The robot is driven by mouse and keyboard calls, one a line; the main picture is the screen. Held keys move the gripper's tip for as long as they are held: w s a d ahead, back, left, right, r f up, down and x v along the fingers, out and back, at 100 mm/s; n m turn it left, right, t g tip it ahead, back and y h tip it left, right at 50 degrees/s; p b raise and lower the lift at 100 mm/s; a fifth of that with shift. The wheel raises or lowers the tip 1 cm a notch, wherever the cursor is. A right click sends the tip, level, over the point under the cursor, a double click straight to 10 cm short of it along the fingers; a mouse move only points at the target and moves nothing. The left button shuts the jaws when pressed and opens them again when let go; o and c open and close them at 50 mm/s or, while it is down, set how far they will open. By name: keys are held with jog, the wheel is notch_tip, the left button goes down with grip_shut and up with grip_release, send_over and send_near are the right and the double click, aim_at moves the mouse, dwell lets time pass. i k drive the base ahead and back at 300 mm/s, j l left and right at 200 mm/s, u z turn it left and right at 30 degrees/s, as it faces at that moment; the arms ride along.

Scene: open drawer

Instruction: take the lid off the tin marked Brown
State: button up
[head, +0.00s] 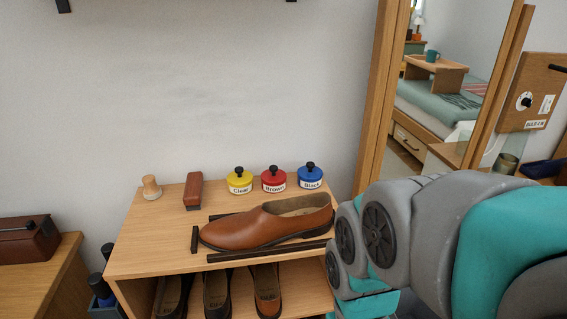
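The tin marked Brown (274,189) stands on the wooden shelf top near the back wall. Its lid (268,175) is red with a black knob and sits on the tin. A yellow tin marked Clear (239,189) stands to its left, and a blue tin marked Black (310,184) to its right. Both also have lids with black knobs. Nothing is touching the red lid. My arm shows at the lower right in grey and teal, but my gripper is out of view, so its opening does not show.
A brown shoe (255,230) lies between dark strips in front of the tins. A brush (193,191) and a wooden knobbed piece (151,187) are at the left. More shoes sit on the shelf below. A wood-framed mirror or opening (376,100) rises to the right.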

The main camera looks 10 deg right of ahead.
aim_at(272, 176)
jog(key=z, duration=0.3)
jog(key=j+z, duration=0.3)
jog(key=z, duration=0.15)
jog(key=k+j+z, duration=0.1)
jog(key=j+z, duration=0.2)
jog(key=z, duration=0.15)
jog(key=k+j+z, duration=0.15)
jog(key=z, duration=0.3)
jog(key=k+j, duration=0.15)
jog(key=j, duration=0.15)
jog(key=k+j, duration=0.15)
jog(key=j, duration=0.2)
jog(key=i, duration=0.5)
